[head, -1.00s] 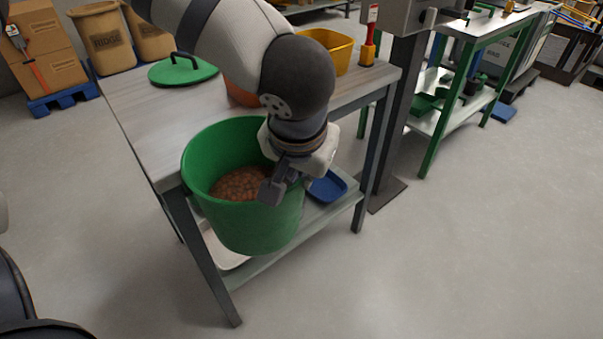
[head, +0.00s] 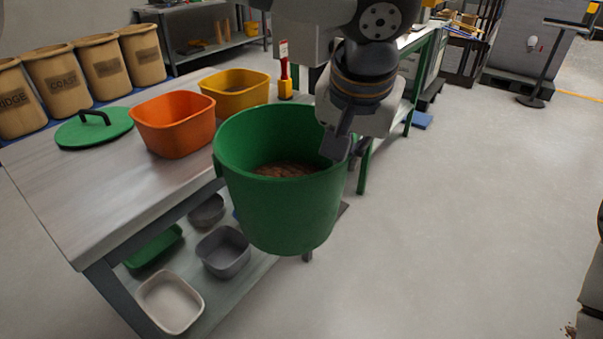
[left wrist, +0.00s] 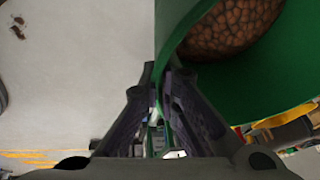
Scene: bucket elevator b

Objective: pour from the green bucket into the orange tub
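The green bucket (head: 285,205) hangs in the air past the table's near right edge, roughly upright. Brown lumpy contents (head: 284,170) lie inside it, well below the rim. My left gripper (head: 338,146) is shut on the bucket's right rim. In the left wrist view its fingers (left wrist: 163,85) straddle the green bucket wall (left wrist: 270,85), with the brown contents (left wrist: 228,28) showing at the top. The orange tub (head: 180,138) stands on the table left of the bucket; the visible part of its inside looks empty. My right gripper is not in view.
A yellow tub (head: 236,100) and a red-and-yellow brush (head: 285,82) stand behind the orange tub. A green lid (head: 75,136) lies at left on the table (head: 95,200). The lower shelf holds a white tray (head: 170,303) and grey tubs (head: 224,270). Open floor lies at right.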

